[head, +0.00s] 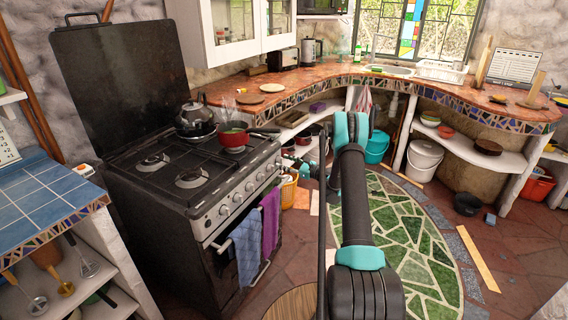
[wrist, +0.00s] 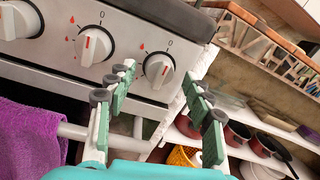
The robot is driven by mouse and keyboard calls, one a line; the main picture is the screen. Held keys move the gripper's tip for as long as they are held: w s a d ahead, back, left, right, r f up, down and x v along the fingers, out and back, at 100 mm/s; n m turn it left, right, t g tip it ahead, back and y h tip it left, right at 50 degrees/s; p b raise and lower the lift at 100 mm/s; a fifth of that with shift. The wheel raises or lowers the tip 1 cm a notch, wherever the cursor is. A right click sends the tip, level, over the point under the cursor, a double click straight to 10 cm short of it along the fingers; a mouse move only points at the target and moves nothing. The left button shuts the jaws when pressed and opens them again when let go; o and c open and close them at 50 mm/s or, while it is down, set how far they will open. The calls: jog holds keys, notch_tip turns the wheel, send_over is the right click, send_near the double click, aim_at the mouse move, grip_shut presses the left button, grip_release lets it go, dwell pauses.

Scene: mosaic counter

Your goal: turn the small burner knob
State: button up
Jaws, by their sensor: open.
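The stove (head: 190,190) has a row of white knobs along its front panel. In the wrist view, three knobs show: the rightmost knob (wrist: 158,70), a middle knob (wrist: 94,46) and a left knob (wrist: 18,20), partly cut off. Each has a red pointer line; the rightmost one's points roughly up toward the 0 mark. I cannot tell from labels which knob serves the small burner. My gripper (wrist: 157,76) is open, its green-padded fingers on either side of the rightmost knob as seen here. Contact cannot be made out. In the head view, my arm partly hides the gripper.
Purple (head: 270,212) and blue (head: 248,245) towels hang on the oven rail below the knobs. A kettle (head: 195,121) and red pot (head: 234,137) stand on the stove. A yellow basket (wrist: 184,157) and pots (wrist: 237,132) sit by the shelf right of the stove.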

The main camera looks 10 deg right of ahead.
jog(key=shift+w+a, duration=0.2)
jog(key=shift+a, duration=0.15)
jog(key=shift+c, duration=0.3)
jog(key=c, duration=1.1)
jog(key=shift+n, duration=0.4)
jog(key=n, duration=0.5)
jog(key=shift+n, duration=0.4)
jog(key=n, duration=0.5)
jog(key=shift+f+n+y, duration=0.15)
jog(key=shift+n+y, duration=0.15)
jog(key=shift+y, duration=0.1)
